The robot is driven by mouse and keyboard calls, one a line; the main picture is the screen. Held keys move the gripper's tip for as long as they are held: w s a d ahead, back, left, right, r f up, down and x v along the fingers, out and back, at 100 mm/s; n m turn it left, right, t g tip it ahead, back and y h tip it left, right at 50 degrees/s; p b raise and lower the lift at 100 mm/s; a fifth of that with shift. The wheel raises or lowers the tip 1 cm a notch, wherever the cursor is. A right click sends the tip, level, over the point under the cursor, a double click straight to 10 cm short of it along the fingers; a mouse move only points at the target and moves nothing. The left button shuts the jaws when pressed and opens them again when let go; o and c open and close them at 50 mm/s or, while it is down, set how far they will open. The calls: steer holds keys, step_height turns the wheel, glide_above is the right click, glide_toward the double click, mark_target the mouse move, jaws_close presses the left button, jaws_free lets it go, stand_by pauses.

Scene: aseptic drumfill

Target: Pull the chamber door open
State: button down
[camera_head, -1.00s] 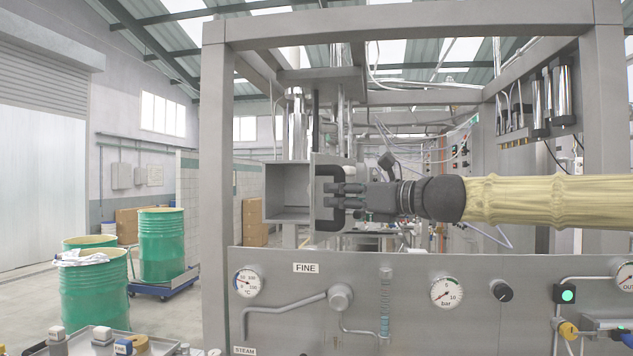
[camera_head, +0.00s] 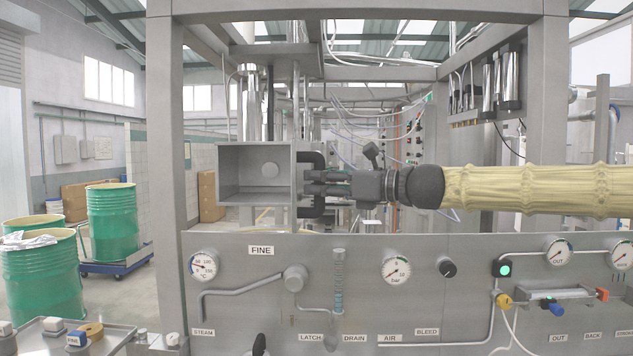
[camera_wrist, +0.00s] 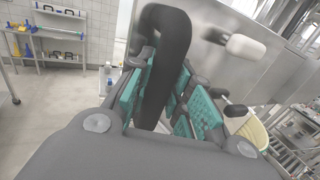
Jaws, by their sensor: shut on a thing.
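The grey metal chamber (camera_head: 232,180) stands left of centre in the head view. Its front is open and its inside shows, with a round fitting on the back wall. The chamber door (camera_head: 294,170) shows nearly edge-on at the chamber's right side. A black bow handle (camera_head: 318,159) stands out to the right from it. My gripper (camera_head: 318,182) comes from the right and is shut on this handle. In the wrist view the handle (camera_wrist: 165,50) runs between the teal finger pads of my gripper (camera_wrist: 163,100). The grey door panel (camera_wrist: 205,75) lies behind it.
A control panel (camera_head: 375,310) with gauges and valves runs below my arm. Frame posts stand left (camera_head: 165,150) and right (camera_head: 548,120). Green drums (camera_head: 112,215) stand at the left. A white knob (camera_wrist: 246,47) sticks out near the door in the wrist view.

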steer(key=c, duration=1.3)
jaws_free()
steer(key=shift+d, duration=0.1)
steer(key=v, duration=1.2)
